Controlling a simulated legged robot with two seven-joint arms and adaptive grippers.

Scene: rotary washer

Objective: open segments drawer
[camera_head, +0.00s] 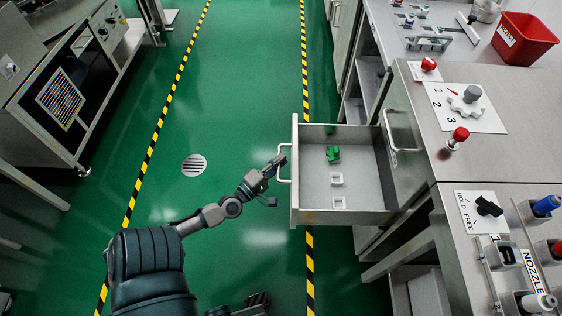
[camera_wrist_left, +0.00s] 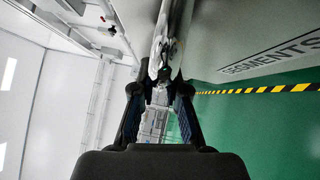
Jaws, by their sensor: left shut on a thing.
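The segments drawer (camera_head: 312,215) is pulled out of the workbench in the head view, with its inside showing. A green part (camera_head: 333,154) and two small white square pieces (camera_head: 337,179) lie in it. My left gripper (camera_head: 279,162) is at the drawer's front handle (camera_head: 284,168), shut on it. In the left wrist view, the fingers (camera_wrist_left: 160,88) close around the metal handle bar (camera_wrist_left: 172,40). The drawer front (camera_wrist_left: 245,30) there carries the label "SEGMENTS" (camera_wrist_left: 270,55). My right gripper is not clearly in view.
The benchtop (camera_head: 425,95) right of the drawer holds a numbered dial (camera_head: 465,102), a red knob (camera_head: 458,137) and a red bin (camera_head: 523,38). Another handle (camera_head: 391,135) is on the bench front. Green floor left of the drawer is clear.

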